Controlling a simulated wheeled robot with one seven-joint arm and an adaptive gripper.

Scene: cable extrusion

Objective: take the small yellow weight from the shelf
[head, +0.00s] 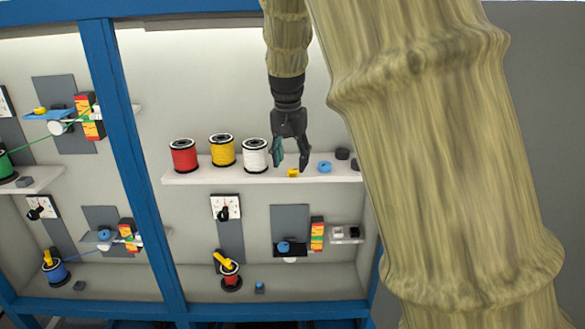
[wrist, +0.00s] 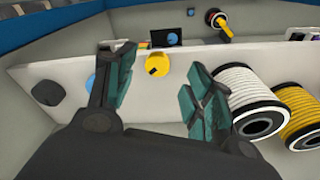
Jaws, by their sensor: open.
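The small yellow weight (head: 293,173) sits on the white shelf (head: 215,174), between the white spool and a blue weight. It also shows in the wrist view (wrist: 158,65), beyond the fingertips and roughly between them, with a dark slot in its top. My gripper (head: 291,162) hangs just above and in front of the shelf, pointing down, close over the yellow weight. Its teal-padded fingers (wrist: 160,85) are spread and nothing is between them. The exact gap between the fingertips and the weight is hard to tell.
White (head: 255,155), yellow (head: 222,150) and red (head: 184,155) spools stand on the shelf to the left. The white spool is close to my gripper. A blue weight (head: 325,167) and black weights (head: 342,153) lie to the right. A blue frame post (head: 130,160) stands further left.

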